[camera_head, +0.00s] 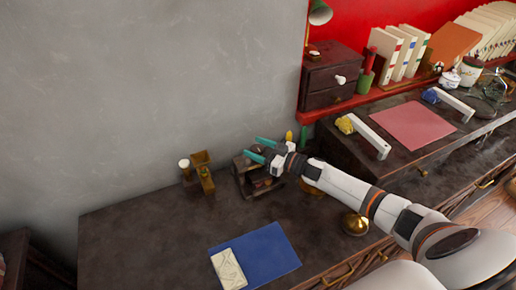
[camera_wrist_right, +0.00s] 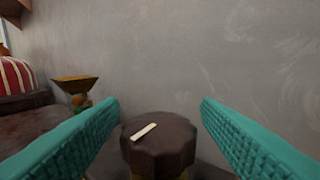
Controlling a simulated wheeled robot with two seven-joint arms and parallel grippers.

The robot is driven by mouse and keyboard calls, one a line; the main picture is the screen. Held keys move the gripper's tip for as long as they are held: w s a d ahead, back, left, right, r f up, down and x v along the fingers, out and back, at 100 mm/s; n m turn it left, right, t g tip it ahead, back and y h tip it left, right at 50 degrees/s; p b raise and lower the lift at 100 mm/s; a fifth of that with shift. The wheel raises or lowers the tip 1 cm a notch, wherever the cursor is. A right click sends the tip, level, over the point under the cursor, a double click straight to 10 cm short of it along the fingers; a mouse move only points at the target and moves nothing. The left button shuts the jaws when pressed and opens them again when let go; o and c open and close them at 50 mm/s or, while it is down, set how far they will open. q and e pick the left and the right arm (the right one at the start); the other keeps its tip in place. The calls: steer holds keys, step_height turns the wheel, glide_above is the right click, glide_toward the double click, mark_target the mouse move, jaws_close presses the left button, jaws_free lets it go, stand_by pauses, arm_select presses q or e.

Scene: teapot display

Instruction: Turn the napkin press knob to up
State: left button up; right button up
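The napkin press knob (camera_wrist_right: 158,143) shows in the right wrist view as a dark brown, scalloped round knob with a pale bar marker on top. The marker lies slanted, its right end higher in the picture. In the head view the press (camera_head: 258,184) is a dark wooden frame on the counter, partly hidden by my right gripper. My right gripper (camera_head: 262,148) is above the press. In the wrist view its two teal fingers (camera_wrist_right: 160,125) are spread wide, one on each side of the knob, with gaps showing. My left gripper is not in view.
A small brass-coloured stand (camera_head: 204,178) is on the counter left of the press. A blue mat (camera_head: 268,250) with a pale card (camera_head: 228,268) lies in front. A gold dome-shaped object (camera_head: 355,224) stands near the front edge. The counter's left part is clear, with a grey wall behind.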

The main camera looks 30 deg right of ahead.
steer(key=shift+s, duration=0.1)
steer(key=v, duration=1.2)
steer(key=shift+b, duration=0.4)
steer(key=shift+f, duration=0.1)
